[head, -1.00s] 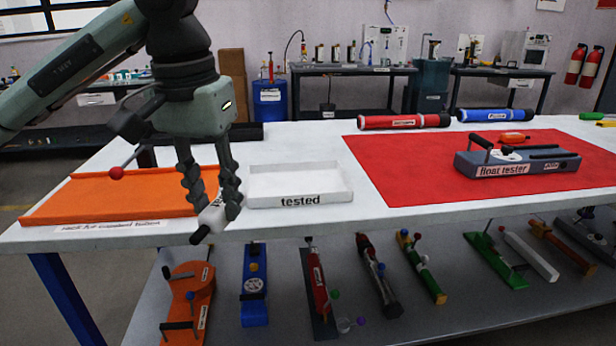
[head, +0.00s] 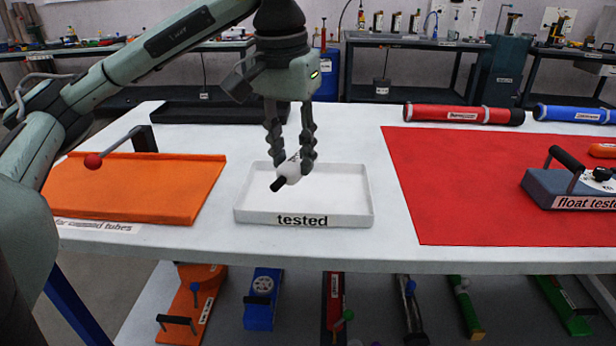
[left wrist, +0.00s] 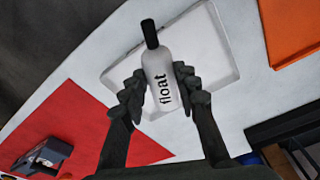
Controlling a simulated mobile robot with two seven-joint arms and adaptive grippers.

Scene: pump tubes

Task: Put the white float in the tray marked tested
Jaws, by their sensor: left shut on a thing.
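The white float (head: 288,171), with a black tip, is between the fingers of my left gripper (head: 291,165). The gripper is shut on it, and in the head view it hangs over the white tray marked tested (head: 345,203). The left wrist view shows the float (left wrist: 160,80) held between both fingers (left wrist: 156,88), its word "float" readable and its black tip over the tray (left wrist: 217,60). The float appears to be above the tray floor; the exact gap cannot be told. My right gripper is not in view.
An orange rack (head: 135,190) with a red-knobbed lever stands left of the tray. A red mat (head: 450,190) lies to the right, with the float tester (head: 570,190) on it. A black tray (head: 200,112) and red (head: 460,115) and blue (head: 575,114) tubes lie behind.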

